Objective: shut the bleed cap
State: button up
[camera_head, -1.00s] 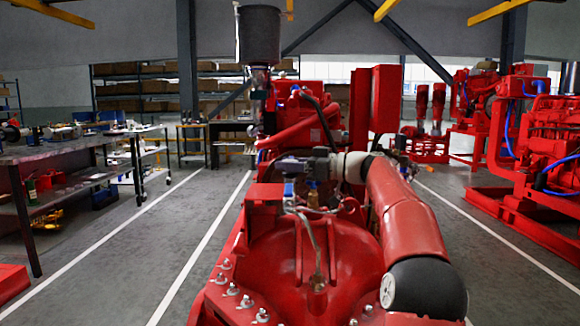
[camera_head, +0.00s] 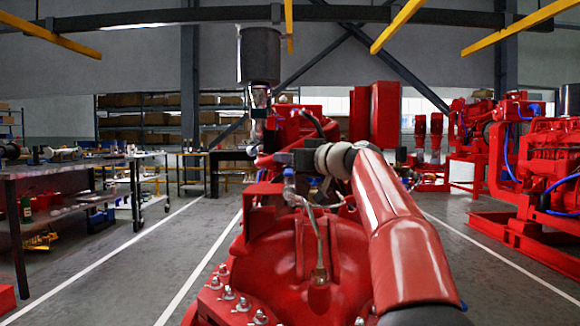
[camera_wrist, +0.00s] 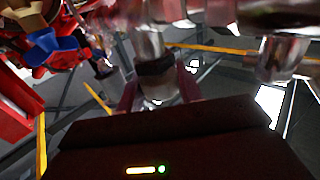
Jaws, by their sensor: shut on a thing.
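The bleed cap (camera_wrist: 155,67) looks like a small dark piece on a bright metal stem in the wrist view. My gripper (camera_wrist: 158,88) has a finger on each side of it and is shut on it. The picture there is blurred, so the cap's exact seating cannot be told. In the head view my gripper (camera_head: 284,158) is at the red pumpset, above a blue-ended fitting (camera_head: 289,174). The cap itself cannot be made out there.
The red pump casing (camera_head: 265,265) with bolts fills the lower middle, with a thin metal pipe (camera_head: 322,245) rising from it. A workbench (camera_head: 50,168) is at left; other red engines (camera_head: 540,150) stand at right. Floor lanes between are open.

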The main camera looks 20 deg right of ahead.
jog(key=shift+r, duration=0.1)
dwell(0.3)
jog(key=o, duration=1)
jog(key=b+v, duration=0.2)
jog(key=v, duration=0.5)
jog(key=shift+s+b, duration=0.3)
jog(key=shift+s, duration=0.05)
